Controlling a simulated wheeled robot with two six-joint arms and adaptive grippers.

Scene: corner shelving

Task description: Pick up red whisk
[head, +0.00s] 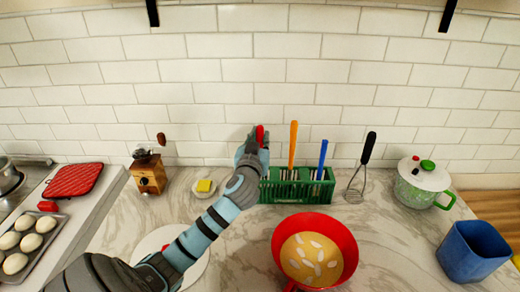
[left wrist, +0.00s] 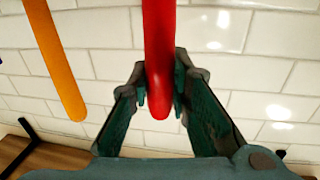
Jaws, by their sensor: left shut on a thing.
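The red whisk shows mainly as its red handle. In the left wrist view the handle (left wrist: 160,60) runs down between the fingers of my left gripper (left wrist: 160,90), which is shut on it. In the head view only the red handle tip (head: 260,135) shows above my left gripper (head: 252,150), at the left end of the green rack (head: 318,192). The whisk's lower part is hidden behind my gripper, so I cannot tell whether it is still in the rack. My right gripper is not in view.
An orange handle (head: 293,145) and a blue handle (head: 323,155) stand in the rack to the right. A black-handled whisk (head: 366,150) stands beside it. A red bowl (head: 345,240) is in front.

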